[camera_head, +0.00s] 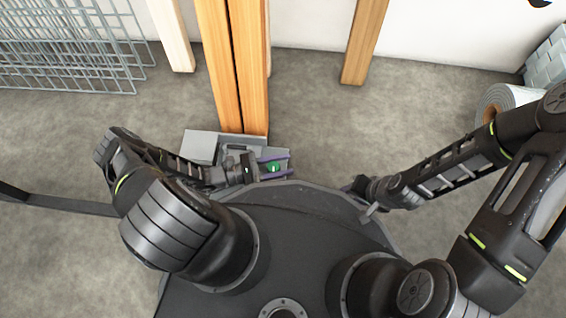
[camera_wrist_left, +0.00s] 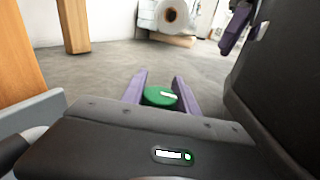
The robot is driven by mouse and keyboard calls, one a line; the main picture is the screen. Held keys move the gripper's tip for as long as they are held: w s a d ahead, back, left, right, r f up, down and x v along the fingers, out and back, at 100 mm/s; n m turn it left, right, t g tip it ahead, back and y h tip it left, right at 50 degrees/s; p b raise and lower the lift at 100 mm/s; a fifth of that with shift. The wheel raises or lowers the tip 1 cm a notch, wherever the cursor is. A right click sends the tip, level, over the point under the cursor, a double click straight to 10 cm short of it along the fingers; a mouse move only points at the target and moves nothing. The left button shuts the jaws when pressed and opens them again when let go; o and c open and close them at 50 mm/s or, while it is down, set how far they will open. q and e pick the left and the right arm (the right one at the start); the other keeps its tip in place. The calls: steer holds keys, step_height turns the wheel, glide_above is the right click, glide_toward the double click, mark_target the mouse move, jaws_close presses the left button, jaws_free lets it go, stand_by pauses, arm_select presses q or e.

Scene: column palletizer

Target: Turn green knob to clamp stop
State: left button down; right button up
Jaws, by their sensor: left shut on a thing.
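The green knob (camera_head: 273,168) sits low on the grey clamp stop (camera_head: 201,146), by the foot of upright wooden posts. My left gripper (camera_head: 287,165) has its purple fingers on either side of the knob and is shut on it. In the left wrist view the knob (camera_wrist_left: 160,97) shows between the two fingers, with a white mark on its top. The gripper body hides part of the clamp stop. My right gripper (camera_head: 363,188) is held off to the right, apart from the knob; its fingers are too small and dark to read.
Paired wooden posts (camera_head: 236,65) rise just behind the clamp stop. Another post (camera_head: 364,40) stands further right. Wire mesh panels (camera_head: 70,45) lean at the back left. A white roll (camera_head: 508,98) lies at the right. The floor between is clear.

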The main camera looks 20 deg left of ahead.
arm_select(q)
steer(key=c, duration=0.9)
jaws_free()
steer(key=shift+p+v, duration=0.65)
steer(key=shift+v, duration=3.25)
